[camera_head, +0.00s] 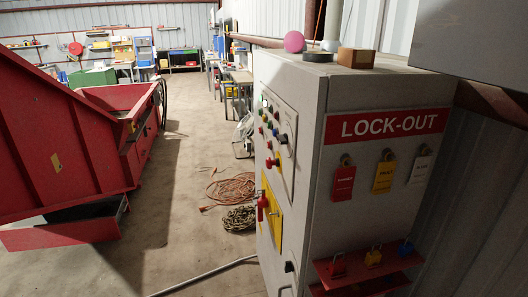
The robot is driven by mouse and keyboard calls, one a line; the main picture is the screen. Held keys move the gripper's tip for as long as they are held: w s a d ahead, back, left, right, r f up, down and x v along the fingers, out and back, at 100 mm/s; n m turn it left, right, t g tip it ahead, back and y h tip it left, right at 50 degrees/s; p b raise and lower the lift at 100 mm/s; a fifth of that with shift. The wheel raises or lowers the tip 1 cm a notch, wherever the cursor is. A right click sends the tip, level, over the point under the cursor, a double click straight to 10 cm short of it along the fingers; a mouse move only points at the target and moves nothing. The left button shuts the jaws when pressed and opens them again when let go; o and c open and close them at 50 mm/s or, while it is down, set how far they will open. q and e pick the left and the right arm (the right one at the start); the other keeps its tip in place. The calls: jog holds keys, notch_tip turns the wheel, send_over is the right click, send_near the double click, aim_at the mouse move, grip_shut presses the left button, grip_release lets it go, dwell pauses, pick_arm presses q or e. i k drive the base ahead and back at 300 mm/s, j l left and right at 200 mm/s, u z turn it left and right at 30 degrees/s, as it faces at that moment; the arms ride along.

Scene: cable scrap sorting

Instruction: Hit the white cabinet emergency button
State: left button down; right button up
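The white cabinet (327,93) stands right of the middle, with its control panel (286,165) on the side facing left, seen at a steep angle. The panel carries several small coloured buttons and a black knob (283,139). A red button (271,162) protrudes at its lower part. Below it, a yellow plate (273,228) bears a larger red protruding part (263,203); the angle does not let me tell whether it is a button or a handle. Neither of my grippers is in view.
A red LOCK-OUT sign (388,125), tags and a red padlock shelf (365,262) are on the cabinet's near side. A pink ball (294,41) and a wooden box (356,58) sit on top. Coiled cables (238,218) and a pole (205,275) lie on the floor. A red machine (65,150) stands left.

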aim_at(270, 163)
jog(key=i+j+z, duration=0.1)
jog(key=i, duration=0.45)
jog(key=i+j+z, duration=0.1)
jog(key=i+j, duration=0.2)
jog(key=i, duration=0.2)
